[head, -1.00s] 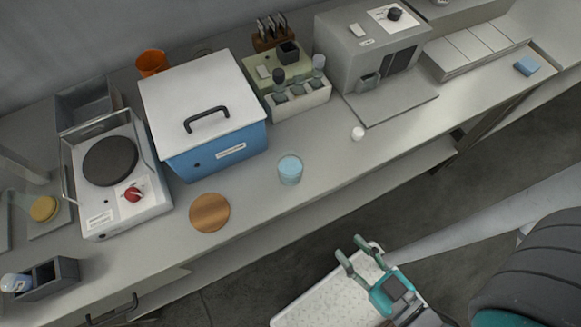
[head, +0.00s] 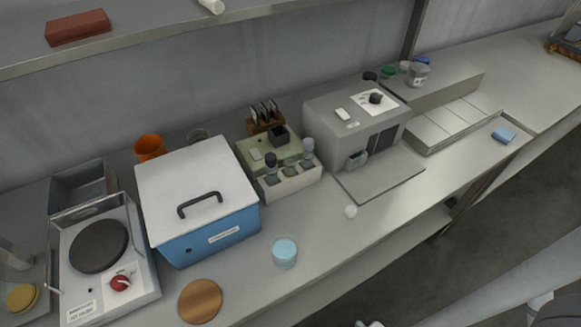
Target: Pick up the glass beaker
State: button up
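The glass beaker (head: 285,252) holds pale blue liquid and stands upright on the grey bench, in front of the blue box's right corner. Nothing touches it. My gripper is almost wholly below the lower edge of the head view; only small tips (head: 368,324) show there, below and to the right of the beaker and apart from it. Whether the fingers are open or shut is hidden.
A blue box (head: 208,237) with a white lid stands behind left of the beaker. A hotplate (head: 139,277) is far left. Bench between them is clear.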

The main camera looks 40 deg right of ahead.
aim_at(284, 246)
jog(key=l+z, duration=0.2)
jog(key=l, duration=0.75)
jog(key=k+l, duration=0.15)
jog(key=l, duration=0.35)
jog(key=l+u, duration=0.1)
jog(key=u, duration=0.35)
jog(key=l+u, duration=0.1)
jog(key=u, duration=0.3)
jog(key=k+l+u, duration=0.1)
jog(key=u, duration=0.8)
jog(key=k+u, duration=0.15)
jog(key=u, duration=0.25)
